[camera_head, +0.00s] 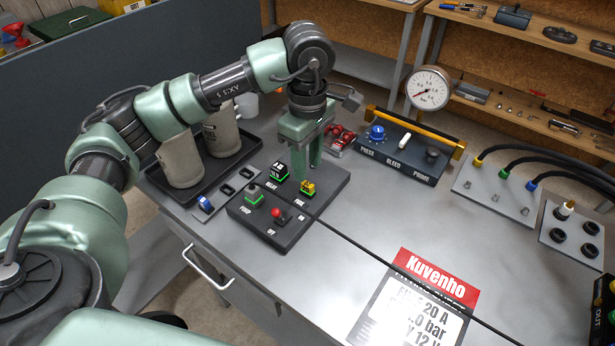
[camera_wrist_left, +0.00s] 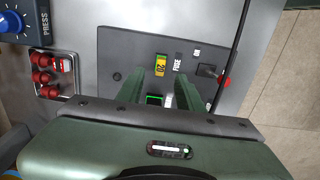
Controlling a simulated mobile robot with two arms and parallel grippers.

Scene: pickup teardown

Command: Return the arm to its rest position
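My left arm comes in from the left, and its gripper (camera_head: 307,172) points down over the dark fuse and switch panel (camera_head: 326,186). In the left wrist view the two green fingers (camera_wrist_left: 158,80) stand apart with nothing held between them. A yellow fuse (camera_head: 308,188) sits in the panel close to the fingertips; it also shows in the left wrist view (camera_wrist_left: 160,65), beyond the fingers. Whether a finger touches the panel cannot be told. My right gripper is in neither view.
A black cable crosses the bench. A Kuvenho sheet (camera_head: 415,300) lies at front right.

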